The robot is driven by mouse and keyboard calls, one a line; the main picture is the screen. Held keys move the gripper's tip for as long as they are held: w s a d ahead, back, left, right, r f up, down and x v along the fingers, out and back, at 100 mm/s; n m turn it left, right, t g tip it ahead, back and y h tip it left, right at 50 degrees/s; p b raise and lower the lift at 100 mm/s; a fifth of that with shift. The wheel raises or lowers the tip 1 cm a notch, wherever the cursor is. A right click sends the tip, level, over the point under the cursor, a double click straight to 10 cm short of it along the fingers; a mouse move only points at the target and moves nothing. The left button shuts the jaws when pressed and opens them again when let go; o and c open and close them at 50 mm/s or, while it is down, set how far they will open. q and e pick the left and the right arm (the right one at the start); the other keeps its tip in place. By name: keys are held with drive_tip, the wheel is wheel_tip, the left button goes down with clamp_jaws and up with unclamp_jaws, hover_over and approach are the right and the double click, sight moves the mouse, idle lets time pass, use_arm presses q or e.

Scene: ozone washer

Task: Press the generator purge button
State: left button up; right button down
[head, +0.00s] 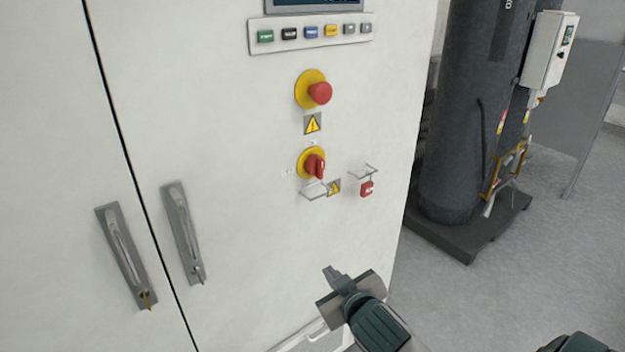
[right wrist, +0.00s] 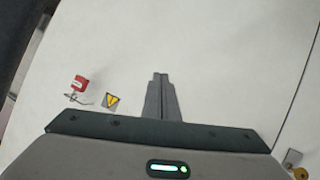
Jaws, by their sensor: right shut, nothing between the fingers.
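A row of small coloured buttons (head: 312,33) sits on a panel under a dark screen (head: 305,3), high on the white cabinet (head: 240,120). The buttons are green, black, blue, yellow and grey; their labels are too small to read, so I cannot tell which is the purge button. My right gripper (head: 330,272) is shut and empty, in front of the cabinet's lower part, well below the buttons. In the right wrist view its closed fingers (right wrist: 159,78) point at the plain cabinet face. My left gripper is not in view.
Below the buttons are a red emergency stop (head: 320,93), a red rotary switch (head: 315,166) on a yellow plate, and a red padlock (head: 366,188). Two door handles (head: 126,256) (head: 183,232) stand out at the left. A dark tank (head: 470,110) stands at right; floor beside it is open.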

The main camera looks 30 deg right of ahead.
drive_tip(key=w+d+r+t+h, duration=0.1)
drive_tip(key=w+d+r+t, duration=0.1)
drive_tip(key=r, duration=0.5)
drive_tip(key=w+d+r+t, duration=0.1)
drive_tip(key=w+r+t, duration=0.15)
drive_tip(key=r, duration=0.45)
drive_tip(key=t+h, duration=0.2)
drive_tip(key=t, duration=0.4)
approach(311, 32)
drive_tip(key=s+d+f, duration=0.2)
drive_tip(key=d+f, duration=0.2)
drive_tip(key=f, duration=0.3)
drive_tip(key=s+r+t, duration=0.3)
drive_tip(key=r, duration=0.7)
drive_tip(key=shift+a+r+n+y, duration=0.3)
drive_tip(key=shift+r, duration=0.05)
drive_tip(key=shift+w, duration=0.1)
drive_tip(key=shift+w+a, duration=0.15)
drive_tip(key=shift+w, duration=1.95)
drive_tip(key=shift+w+a, duration=0.15)
drive_tip(key=shift+w, duration=2)
drive_tip(key=shift+w, duration=0.25)
drive_tip(key=shift+w, duration=0.2)
